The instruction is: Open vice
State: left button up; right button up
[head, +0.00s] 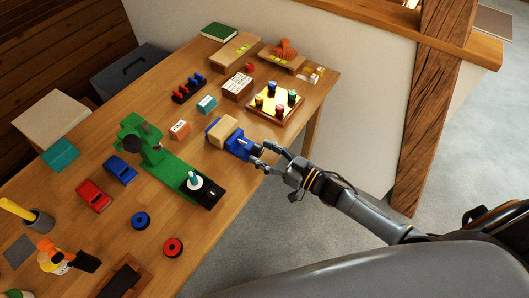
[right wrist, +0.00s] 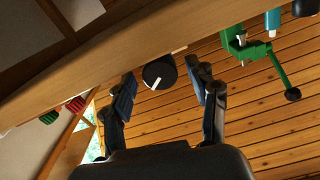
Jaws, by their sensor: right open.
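The blue vice (head: 238,146) stands near the right edge of the wooden table, with a pale wooden block (head: 223,130) at its far end. My right gripper (head: 262,155) is at the near end of the vice, its two fingers spread. In the right wrist view, a dark round end (right wrist: 160,72) with a pale bar (right wrist: 155,84) across it shows between the open fingers of my right gripper (right wrist: 162,82). The fingers look clear of it on both sides. The rest of the vice is hidden there. My left gripper is in neither view.
A timber post (head: 430,110) rises right of the table. Floor between is clear.

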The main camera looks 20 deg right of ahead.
jog(key=shift+c, duration=0.5)
jog(key=c, duration=1.1)
jog(key=shift+o, duration=0.2)
jog(key=shift+n, duration=0.3)
jog(key=n, duration=0.3)
jog(key=shift+a+n+b, duration=0.1)
jog(key=shift+n+b, duration=0.35)
jog(key=shift+n, duration=1.85)
